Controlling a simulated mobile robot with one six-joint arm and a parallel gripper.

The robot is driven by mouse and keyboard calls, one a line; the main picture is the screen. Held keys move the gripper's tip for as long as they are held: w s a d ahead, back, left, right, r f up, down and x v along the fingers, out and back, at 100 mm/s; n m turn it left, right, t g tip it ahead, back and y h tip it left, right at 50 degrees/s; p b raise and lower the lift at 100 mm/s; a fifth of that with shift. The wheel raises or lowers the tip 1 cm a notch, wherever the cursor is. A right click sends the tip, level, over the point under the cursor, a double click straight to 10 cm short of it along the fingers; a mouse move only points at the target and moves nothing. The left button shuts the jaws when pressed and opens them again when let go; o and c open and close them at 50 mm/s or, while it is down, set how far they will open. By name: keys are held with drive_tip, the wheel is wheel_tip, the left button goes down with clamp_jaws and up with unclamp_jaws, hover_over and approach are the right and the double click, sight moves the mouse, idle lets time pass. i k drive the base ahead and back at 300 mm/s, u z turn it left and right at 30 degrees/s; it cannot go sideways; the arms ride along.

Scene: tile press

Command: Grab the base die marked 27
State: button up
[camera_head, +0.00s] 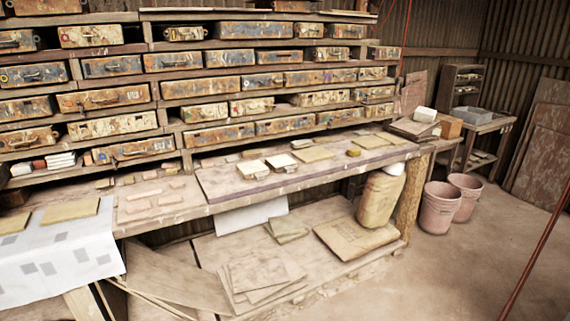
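Many worn, rusty metal dies with handles stand in rows on the wooden shelf rack (160,91) along the back wall. Some are bluish-grey, such as one die (112,66); others are yellowish, such as another die (112,125). Small coloured marks show on several fronts, but no number is legible, so I cannot tell which die is marked 27. My gripper is not in view.
A long workbench (225,205) below the rack holds flat tiles and small blocks. Its lower shelf carries boards and a sack (380,198). Two pinkish buckets (438,208) stand at right. The floor (455,275) at front right is mostly clear, with a thin red pole (535,258).

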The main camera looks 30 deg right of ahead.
sight(279, 163)
drive_tip(key=i, duration=0.9)
drive_tip(key=u, duration=0.05)
